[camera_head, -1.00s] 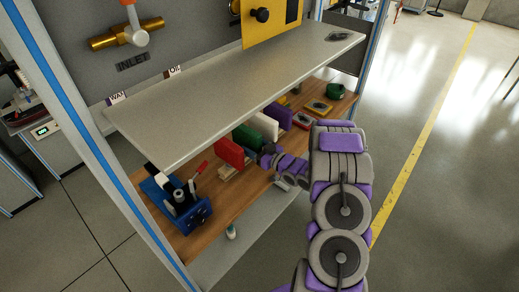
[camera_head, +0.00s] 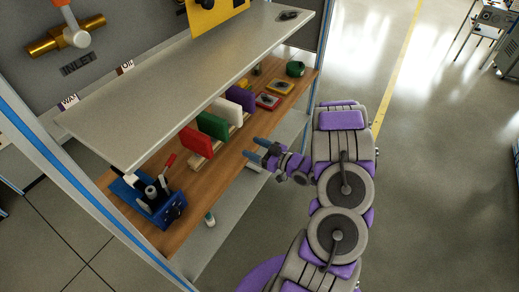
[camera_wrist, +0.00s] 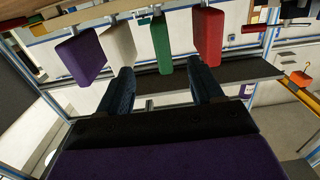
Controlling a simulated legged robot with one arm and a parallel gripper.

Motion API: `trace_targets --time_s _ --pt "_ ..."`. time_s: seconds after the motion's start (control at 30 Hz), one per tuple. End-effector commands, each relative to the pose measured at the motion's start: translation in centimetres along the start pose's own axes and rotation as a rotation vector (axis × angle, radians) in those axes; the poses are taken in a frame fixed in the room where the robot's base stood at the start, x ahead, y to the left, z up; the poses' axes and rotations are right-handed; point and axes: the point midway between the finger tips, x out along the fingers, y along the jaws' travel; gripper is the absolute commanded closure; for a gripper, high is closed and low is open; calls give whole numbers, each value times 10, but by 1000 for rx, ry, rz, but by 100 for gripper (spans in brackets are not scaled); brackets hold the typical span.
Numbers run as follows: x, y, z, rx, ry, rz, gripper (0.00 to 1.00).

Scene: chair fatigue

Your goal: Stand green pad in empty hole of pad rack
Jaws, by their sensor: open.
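The green pad (camera_head: 212,125) stands upright in the wooden pad rack (camera_head: 198,162), between the red pad (camera_head: 195,142) and the white pad (camera_head: 226,110). A purple pad (camera_head: 242,97) stands beyond the white one. My gripper (camera_head: 256,149) is open and empty, in front of the rack and clear of the pads. In the wrist view, which looks upside down, the green pad (camera_wrist: 161,44) shows ahead between my two spread fingers (camera_wrist: 161,72), with a gap to it. The pads' lower edges and the rack holes are hidden.
A grey shelf (camera_head: 190,75) hangs over the pads. A blue vise-like device (camera_head: 150,198) stands at the near end of the wooden shelf. Open floor lies to the right.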

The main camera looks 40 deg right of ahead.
Motion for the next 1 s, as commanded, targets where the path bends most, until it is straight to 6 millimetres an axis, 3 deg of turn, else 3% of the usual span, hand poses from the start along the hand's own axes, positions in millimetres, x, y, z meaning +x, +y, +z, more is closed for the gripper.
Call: trace_targets --time_s 0.23,1.0 --pt "-17 0 0 1 1 1 34" --pt "-18 0 0 2 2 0 34"
